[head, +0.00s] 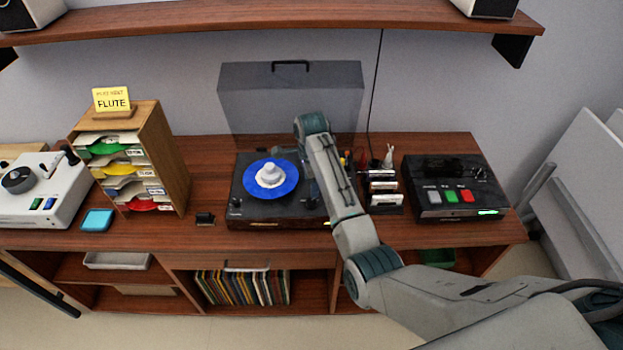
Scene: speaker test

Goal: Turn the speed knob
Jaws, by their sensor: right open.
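A dark turntable (262,213) stands on the wooden cabinet with a blue record (285,187) and a pale round piece (270,175) at its centre. A small dark knob (236,203) sits at its front left corner. Another dark round control (311,202) is near its front right. I cannot read which one is the speed knob. My right gripper (316,186) is over the turntable's right side, mostly hidden by my own forearm. It is open, and I see nothing held in it. The gap between it and the controls cannot be told. My left gripper is out of view.
The raised clear lid (290,95) stands behind the turntable. A wooden sleeve rack (160,160) is to the left, a small holder (383,190) and a black button deck (456,187) to the right. A shelf (270,17) overhangs the back.

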